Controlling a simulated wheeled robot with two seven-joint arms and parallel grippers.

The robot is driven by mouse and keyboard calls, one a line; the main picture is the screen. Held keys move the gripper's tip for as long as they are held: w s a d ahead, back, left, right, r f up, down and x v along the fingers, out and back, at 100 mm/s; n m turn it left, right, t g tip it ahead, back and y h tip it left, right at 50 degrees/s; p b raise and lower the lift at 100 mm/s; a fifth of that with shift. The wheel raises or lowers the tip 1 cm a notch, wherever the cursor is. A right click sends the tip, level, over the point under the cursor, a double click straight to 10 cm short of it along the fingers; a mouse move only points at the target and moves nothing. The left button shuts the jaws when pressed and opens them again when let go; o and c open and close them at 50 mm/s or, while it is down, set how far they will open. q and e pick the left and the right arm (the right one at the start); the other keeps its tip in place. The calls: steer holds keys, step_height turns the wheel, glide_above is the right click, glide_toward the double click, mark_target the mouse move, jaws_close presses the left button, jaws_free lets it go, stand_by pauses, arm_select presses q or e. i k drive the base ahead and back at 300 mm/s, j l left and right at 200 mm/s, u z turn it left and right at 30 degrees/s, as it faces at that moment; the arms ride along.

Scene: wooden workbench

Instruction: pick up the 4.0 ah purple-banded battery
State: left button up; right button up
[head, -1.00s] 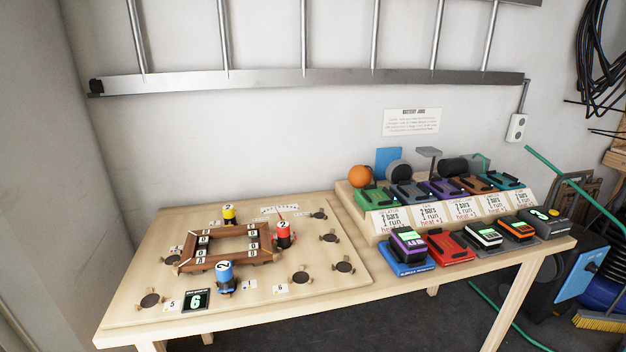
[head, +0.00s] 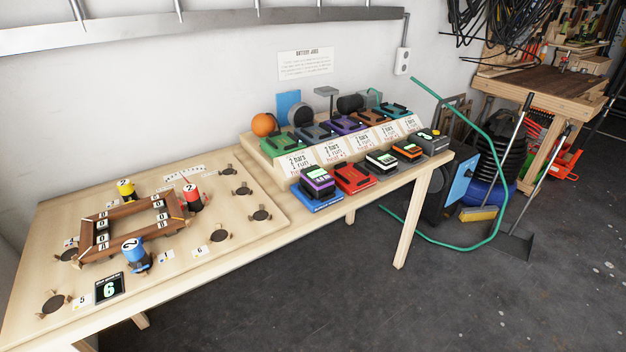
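The purple-banded battery (head: 317,181) sits on a blue base (head: 316,199) at the front left of the battery row on the workbench. It has a dark body and a lit greenish label on top; the 4.0 Ah marking is too small to read. No gripper is near it in the picture. Neither my left nor my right gripper shows in the head view.
A red base (head: 354,179) and other batteries, white-banded (head: 381,160) and orange-banded (head: 408,151), stand to the right. Behind is a raised rack (head: 268,150) of coloured docks. A wooden game board (head: 225,235) fills the left side. Dark floor (head: 420,300) is open in front.

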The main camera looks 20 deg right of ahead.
mark_target(318, 182)
steer(key=i+l+u, duration=0.1)
steer(key=l, duration=0.4)
steer(key=i+l, duration=0.1)
steer(key=l, duration=0.35)
steer(key=l+u, duration=0.15)
steer(key=l, duration=0.35)
steer(key=i, duration=0.05)
